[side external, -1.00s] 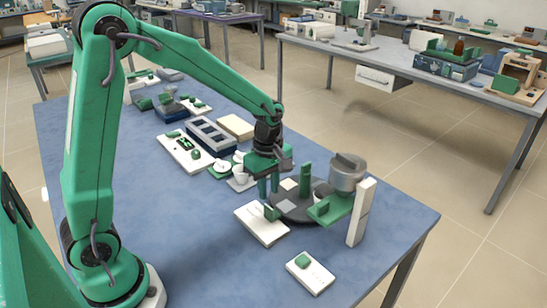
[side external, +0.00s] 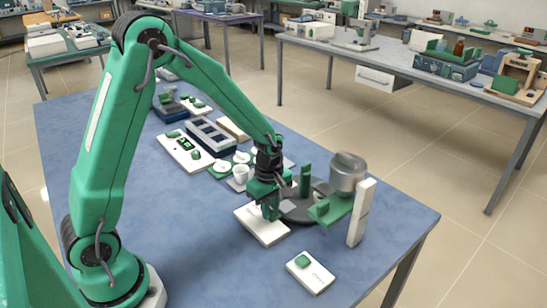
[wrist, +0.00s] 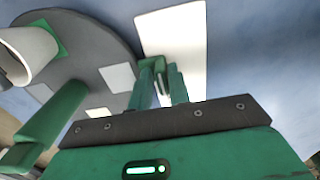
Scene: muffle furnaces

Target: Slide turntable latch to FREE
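The turntable (side external: 297,213) is a dark grey disc with pale square pads; it fills the upper left of the wrist view (wrist: 95,50). A white latch plate (side external: 258,228) lies at its near left edge and also shows in the wrist view (wrist: 175,30). My gripper (side external: 270,212) points down over this plate, its fingers low by the disc's edge. In the wrist view, my two green fingers (wrist: 160,80) stand a little apart with the small green latch handle (wrist: 160,63) between their tips. I cannot tell whether they press on it. The handle is mostly hidden in the side view.
A grey cylinder on a white post with a green arm (side external: 333,208) stands right of the turntable. A green upright post (side external: 305,180) rises from the turntable. A white plate with a green button (side external: 310,272) lies in front. The front left table is clear.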

